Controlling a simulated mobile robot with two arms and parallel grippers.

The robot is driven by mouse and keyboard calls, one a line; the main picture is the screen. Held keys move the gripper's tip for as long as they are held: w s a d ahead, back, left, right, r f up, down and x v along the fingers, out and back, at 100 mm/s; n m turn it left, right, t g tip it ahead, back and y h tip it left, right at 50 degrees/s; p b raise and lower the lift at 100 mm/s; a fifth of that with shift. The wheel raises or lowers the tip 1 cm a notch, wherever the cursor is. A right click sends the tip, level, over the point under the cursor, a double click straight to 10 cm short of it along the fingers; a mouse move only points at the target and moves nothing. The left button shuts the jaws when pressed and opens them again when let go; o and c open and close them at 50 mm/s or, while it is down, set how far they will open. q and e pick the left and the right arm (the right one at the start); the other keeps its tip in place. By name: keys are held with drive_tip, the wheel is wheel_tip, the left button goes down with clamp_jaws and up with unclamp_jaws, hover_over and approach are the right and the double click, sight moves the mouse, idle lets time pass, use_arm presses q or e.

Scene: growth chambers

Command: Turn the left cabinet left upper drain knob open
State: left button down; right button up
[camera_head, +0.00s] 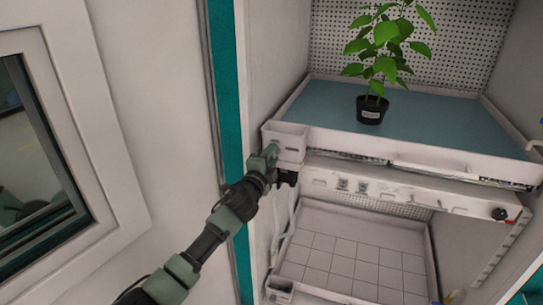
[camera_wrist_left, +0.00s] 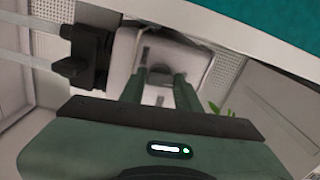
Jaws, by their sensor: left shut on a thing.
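A pale drain box (camera_head: 286,140) sits at the front left corner of the upper shelf. A black drain fitting (camera_head: 287,176) is just below it. My left gripper (camera_head: 271,154) is at the box's left front. The knob's outline is hard to make out. My right gripper is not in view.
A potted plant (camera_head: 373,108) stands on the upper blue tray (camera_head: 440,118). A lower tiled tray (camera_head: 350,262) is below. A black knob (camera_head: 499,214) is at the right on the lower panel. A teal post (camera_head: 228,105) and a windowed wall (camera_head: 110,110) are at the left.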

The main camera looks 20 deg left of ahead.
use_arm(q)
drive_tip(key=shift+f+m, duration=0.1)
drive_tip(key=shift+m, duration=0.5)
drive_tip(key=c, duration=1)
unclamp_jaws()
drive_tip(key=s+b, duration=0.1)
drive_tip(key=s, duration=0.6)
drive_tip(key=shift+s+a, duration=0.1)
drive_tip(key=shift+s, duration=0.3)
